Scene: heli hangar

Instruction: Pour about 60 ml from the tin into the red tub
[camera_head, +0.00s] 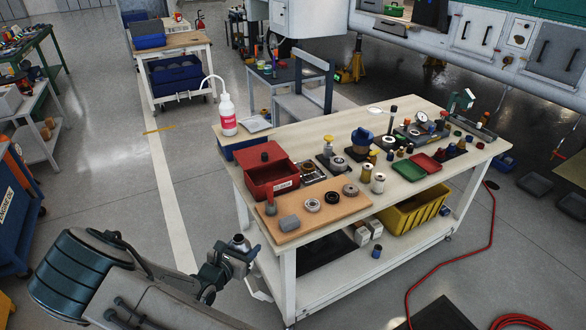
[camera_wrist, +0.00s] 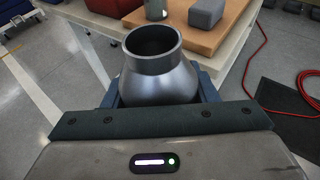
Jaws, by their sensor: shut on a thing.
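My gripper (camera_head: 238,258) is shut on a grey metal tin (camera_wrist: 160,75) with a narrower open neck. In the head view the tin (camera_head: 239,243) shows at the end of my arm, beside the table's near left corner and apart from it. In the wrist view its dark mouth faces up toward the camera; I cannot see any liquid inside. A red tub (camera_head: 278,189) with a white label stands on the table's left part, beyond my gripper. A smaller, shallow red tray (camera_head: 426,163) lies further right.
A white-and-red bottle (camera_head: 228,122) stands behind the tub. Several small jars crowd the table's middle. A red hose (camera_head: 440,263) runs over the floor.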

